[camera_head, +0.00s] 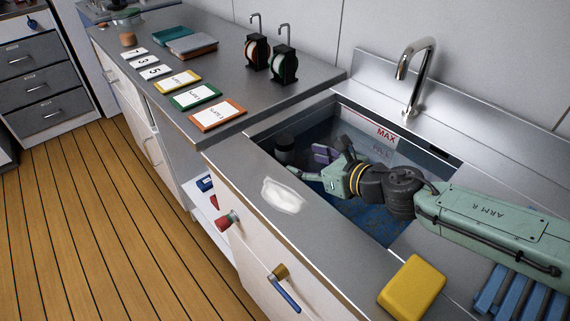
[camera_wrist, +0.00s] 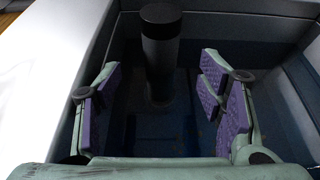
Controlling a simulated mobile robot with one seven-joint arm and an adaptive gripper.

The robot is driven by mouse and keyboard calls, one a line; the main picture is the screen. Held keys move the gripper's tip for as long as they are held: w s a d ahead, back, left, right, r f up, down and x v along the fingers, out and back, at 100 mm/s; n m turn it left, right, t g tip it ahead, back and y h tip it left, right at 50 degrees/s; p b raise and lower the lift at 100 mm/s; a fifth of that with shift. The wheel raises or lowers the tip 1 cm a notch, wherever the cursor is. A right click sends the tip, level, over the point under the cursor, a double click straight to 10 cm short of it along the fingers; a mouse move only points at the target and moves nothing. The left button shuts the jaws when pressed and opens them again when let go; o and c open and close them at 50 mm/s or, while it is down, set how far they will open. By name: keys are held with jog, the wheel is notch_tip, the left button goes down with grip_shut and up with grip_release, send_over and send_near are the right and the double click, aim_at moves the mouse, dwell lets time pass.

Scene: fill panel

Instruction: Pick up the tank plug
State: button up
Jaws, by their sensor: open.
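What looks like the tank plug is a dark upright cylinder (camera_head: 285,149) with a black top, standing in the left end of the sunken tank (camera_head: 262,146). In the wrist view the same plug (camera_wrist: 161,55) stands ahead of my gripper, centred between the fingers, its lower part in shadow. My gripper (camera_head: 315,163) reaches into the tank from the right, its fingers pointing left at the plug. In the wrist view my gripper (camera_wrist: 160,85) is open, with purple pads spread apart on both sides and nothing held. The fingers appear clear of the plug.
The tank's walls and rim surround my gripper; a red MAX label (camera_head: 386,135) marks the back wall. A tap (camera_head: 412,75) stands behind.

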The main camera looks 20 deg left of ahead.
aim_at(291, 161)
jog(key=shift+w+a+f+p, duration=0.2)
jog(key=shift+w+a+f, duration=0.1)
jog(key=shift+a+f, duration=0.25)
jog(key=shift+w+a+f+p, duration=0.15)
jog(key=shift+w+a+f, duration=0.15)
jog(key=shift+f, duration=0.35)
jog(key=shift+p+x, duration=0.65)
jog(key=shift+x, duration=2.1)
jog(key=shift+c, duration=0.4)
jog(key=c, duration=1.4)
